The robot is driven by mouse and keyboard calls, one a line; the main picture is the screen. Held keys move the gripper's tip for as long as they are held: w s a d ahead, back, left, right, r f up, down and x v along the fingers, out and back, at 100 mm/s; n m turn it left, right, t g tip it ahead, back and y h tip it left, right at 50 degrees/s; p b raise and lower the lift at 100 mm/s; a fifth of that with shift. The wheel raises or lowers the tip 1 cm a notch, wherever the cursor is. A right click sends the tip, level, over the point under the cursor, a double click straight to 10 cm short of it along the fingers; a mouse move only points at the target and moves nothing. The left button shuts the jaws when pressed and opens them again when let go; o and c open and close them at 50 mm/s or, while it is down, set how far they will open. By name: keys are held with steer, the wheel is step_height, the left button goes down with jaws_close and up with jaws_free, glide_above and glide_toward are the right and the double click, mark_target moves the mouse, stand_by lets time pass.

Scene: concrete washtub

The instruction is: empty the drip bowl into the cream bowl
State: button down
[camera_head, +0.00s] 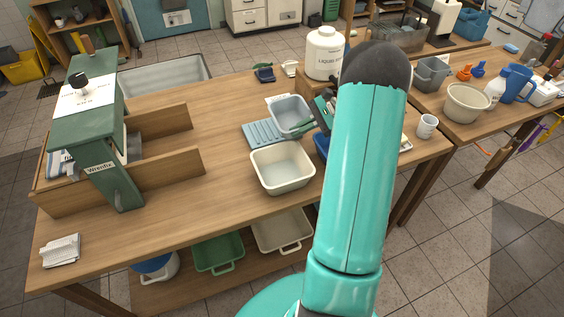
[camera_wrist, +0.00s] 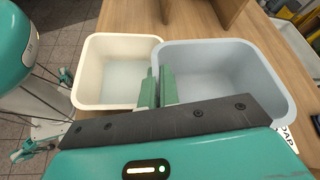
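The drip bowl, a grey-blue rectangular tub (camera_head: 291,112), is over the blue ribbed mat in the head view, and fills the right of the wrist view (camera_wrist: 220,68). It looks empty, though clear water could not be told. The cream bowl (camera_head: 282,168) stands on the table in front of it, and shows on the left in the wrist view (camera_wrist: 115,70). My gripper (camera_wrist: 157,88) has its green fingers close together on either side of the drip bowl's near-left rim. In the head view my arm partly hides the gripper (camera_head: 322,112). Whether the bowl is clear of the mat is hard to tell.
The blue ribbed mat (camera_head: 262,134) lies behind the cream bowl. A white liquid soap jug (camera_head: 324,54) stands behind, and a white mug (camera_head: 427,126) at the right. The table's middle is clear.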

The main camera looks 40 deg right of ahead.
steer(key=shift+r, duration=0.1)
steer(key=shift+r, duration=2.4)
steer(key=shift+m+g+y, duration=0.3)
steer(key=shift+m+y, duration=0.2)
steer(key=shift+m, duration=0.1)
